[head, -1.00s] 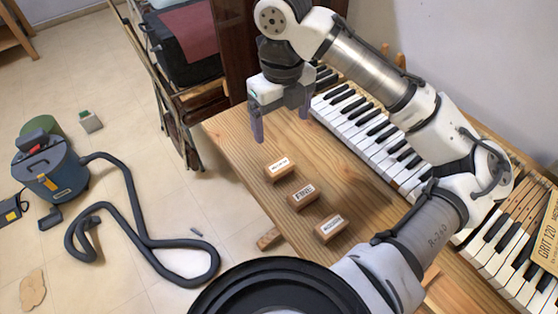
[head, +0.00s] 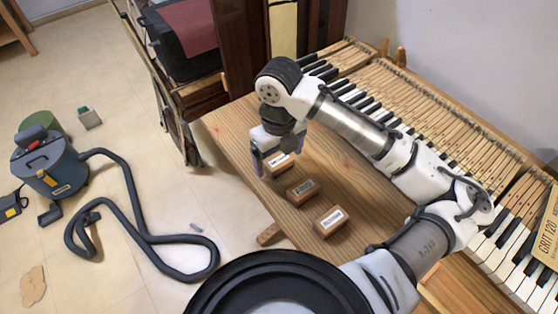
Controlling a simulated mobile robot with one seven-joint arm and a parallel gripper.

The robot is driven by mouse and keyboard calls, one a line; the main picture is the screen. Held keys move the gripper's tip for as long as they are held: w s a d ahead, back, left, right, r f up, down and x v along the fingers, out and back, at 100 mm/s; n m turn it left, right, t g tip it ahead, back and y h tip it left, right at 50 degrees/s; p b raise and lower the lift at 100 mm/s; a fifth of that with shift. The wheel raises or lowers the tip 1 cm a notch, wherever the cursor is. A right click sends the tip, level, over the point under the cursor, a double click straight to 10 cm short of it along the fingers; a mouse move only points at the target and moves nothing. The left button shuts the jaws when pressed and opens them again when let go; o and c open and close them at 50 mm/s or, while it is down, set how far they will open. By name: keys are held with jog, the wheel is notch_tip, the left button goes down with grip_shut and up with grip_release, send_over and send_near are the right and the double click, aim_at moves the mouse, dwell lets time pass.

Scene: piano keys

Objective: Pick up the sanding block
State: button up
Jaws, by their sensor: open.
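The gripper is open. It hides the back of that block, and I cannot tell whether the fingers touch it.
A row of piano keys (head: 380,109) runs behind the table (head: 232,126), under my arm. A yellow grit 120 sheet (head: 547,238) is at the right edge. A blue vacuum (head: 50,168) and its hose (head: 135,215) lie on the floor at left.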

aim_at(279, 160)
jog(key=shift+f, duration=0.85)
jog(key=shift+c, duration=0.2)
jog(key=c, duration=1)
jog(key=shift+r, duration=0.1)
notch_tip(279, 160, up, 10)
jog(key=shift+f, duration=0.1)
